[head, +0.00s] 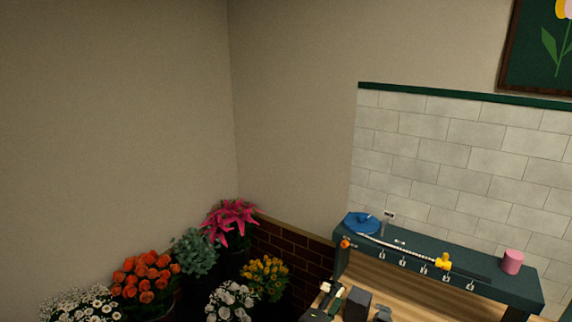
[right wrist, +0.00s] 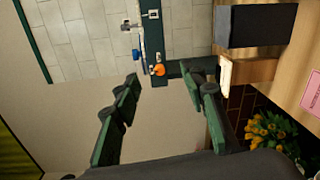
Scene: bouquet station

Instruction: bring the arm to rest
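My right gripper (right wrist: 165,76) shows in the right wrist view with its two dark green fingers spread wide and nothing between them. In the right wrist view the same dark box (right wrist: 255,25) and a cream block (right wrist: 225,72) are beyond the right-hand finger. I cannot tell whether that finger touches the block. My left gripper is in neither view.
A workbench with a dark shelf (head: 480,277) stands at right, carrying a blue disc (head: 361,224), yellow piece (head: 443,262) and pink cup (head: 512,262). Hooks hang below. Flower buckets with orange roses (head: 146,276), pink lilies (head: 230,220) and yellow blooms (head: 265,277) stand left.

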